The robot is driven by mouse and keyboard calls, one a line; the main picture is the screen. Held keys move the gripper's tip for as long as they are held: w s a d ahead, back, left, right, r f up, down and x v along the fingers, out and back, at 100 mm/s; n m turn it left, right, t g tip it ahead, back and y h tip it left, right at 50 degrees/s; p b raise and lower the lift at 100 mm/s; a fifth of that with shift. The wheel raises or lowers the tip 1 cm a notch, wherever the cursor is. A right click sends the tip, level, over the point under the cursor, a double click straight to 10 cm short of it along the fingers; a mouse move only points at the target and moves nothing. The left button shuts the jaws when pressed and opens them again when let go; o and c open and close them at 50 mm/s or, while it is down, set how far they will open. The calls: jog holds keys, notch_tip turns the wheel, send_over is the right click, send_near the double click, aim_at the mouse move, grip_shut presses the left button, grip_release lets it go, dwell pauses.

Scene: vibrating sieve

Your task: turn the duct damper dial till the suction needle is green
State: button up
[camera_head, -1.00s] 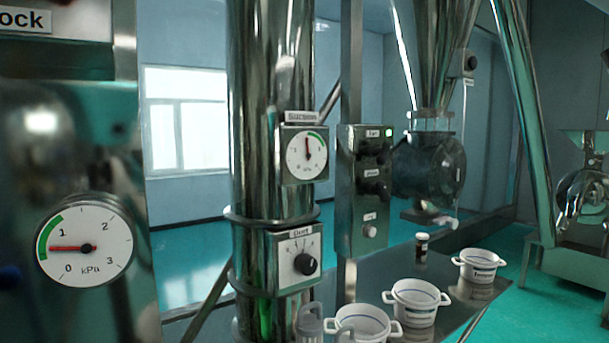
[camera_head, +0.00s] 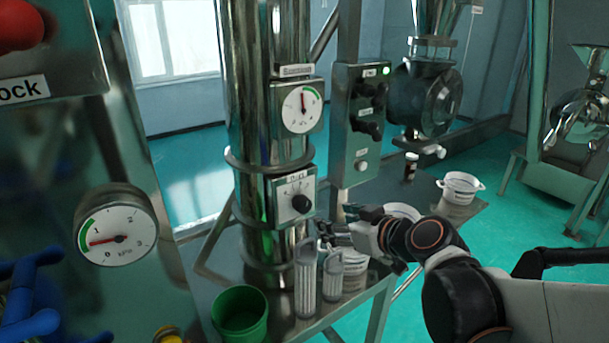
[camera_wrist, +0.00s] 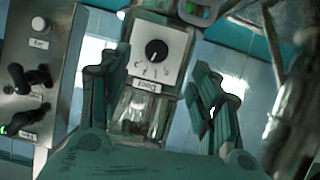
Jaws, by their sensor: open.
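The duct damper dial is a black knob (camera_head: 301,203) on a pale plate (camera_head: 292,187) fixed to the steel duct. Above it is the suction gauge (camera_head: 301,108); its red needle points nearly straight up, just left of the green arc at upper right. My gripper (camera_head: 338,222) is in front and to the lower right of the dial in the head view. In the wrist view, which is upside down, my open gripper (camera_wrist: 157,78) has its fingers either side of the dial box, with the knob (camera_wrist: 156,50) between and beyond them. It appears apart from the knob.
A switch box (camera_head: 361,120) stands right of the duct. Clear cylinders (camera_head: 306,280), a green bucket (camera_head: 240,314) and white pots (camera_head: 460,187) stand on the bench below. A kPa gauge (camera_head: 117,232) is at left. Floor is open at right.

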aim_at(306, 207)
jog(key=x, duration=0.4)
jog(key=r+x, duration=0.1)
jog(key=x, duration=0.4)
jog(key=b+x, duration=0.1)
jog(key=x, duration=0.4)
jog(key=shift+w+a+r, duration=0.1)
jog(key=shift+w+a, duration=0.05)
jog(key=shift+w, duration=0.25)
jog(key=shift+c, duration=0.4)
jog(key=c, duration=1)
